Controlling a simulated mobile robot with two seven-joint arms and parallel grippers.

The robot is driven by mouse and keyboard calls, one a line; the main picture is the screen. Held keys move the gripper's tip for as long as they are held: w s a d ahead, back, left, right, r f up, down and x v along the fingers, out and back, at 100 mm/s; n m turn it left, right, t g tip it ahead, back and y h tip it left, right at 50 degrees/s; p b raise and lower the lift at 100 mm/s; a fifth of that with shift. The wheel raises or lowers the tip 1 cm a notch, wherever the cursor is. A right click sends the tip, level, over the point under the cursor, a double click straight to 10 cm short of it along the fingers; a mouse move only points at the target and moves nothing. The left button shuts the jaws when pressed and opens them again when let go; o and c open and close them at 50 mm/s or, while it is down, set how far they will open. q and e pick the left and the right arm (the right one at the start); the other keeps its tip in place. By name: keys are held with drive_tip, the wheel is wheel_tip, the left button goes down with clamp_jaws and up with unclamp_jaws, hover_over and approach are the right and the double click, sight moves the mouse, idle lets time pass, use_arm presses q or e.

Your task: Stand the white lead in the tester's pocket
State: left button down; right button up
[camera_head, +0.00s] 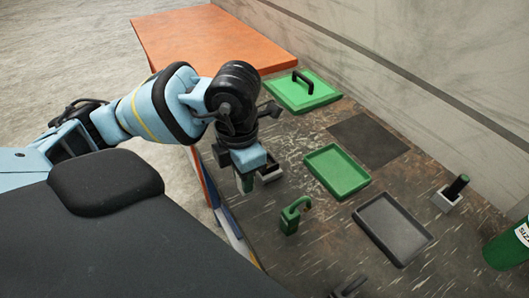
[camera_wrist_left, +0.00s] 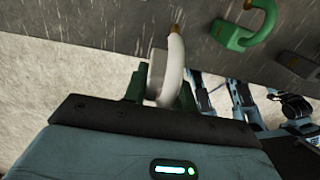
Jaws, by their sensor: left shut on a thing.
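My left gripper (camera_head: 245,182) points down over the left part of the bench. In the left wrist view its green fingers (camera_wrist_left: 160,90) are shut on the white lead (camera_wrist_left: 175,70), a curved white piece with a brass tip and a grey block beside it. In the head view the gripper hides the white lead.
A green tray (camera_head: 337,172), a grey tray (camera_head: 392,228) and a dark mat (camera_head: 368,140) lie on the bench. A grey block (camera_head: 446,202) holds a dark cylinder. A green bottle (camera_head: 505,248) stands far right.

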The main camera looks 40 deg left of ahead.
use_arm(q)
drive_tip(key=w+a, duration=0.1)
drive_tip(key=w, duration=0.2)
drive_tip(key=w+a, duration=0.1)
drive_tip(key=w, duration=0.3)
drive_tip(key=w+f, duration=0.1)
drive_tip(key=w, duration=0.2)
drive_tip(key=shift+w+a, duration=0.15)
drive_tip(key=shift+a, duration=0.25)
drive_tip(key=shift+w, duration=0.25)
drive_tip(key=shift+w+a+f, duration=0.1)
drive_tip(key=shift+f, duration=1.7)
drive_tip(key=shift+f, duration=0.15)
drive_tip(key=c, duration=1.4)
unclamp_jaws()
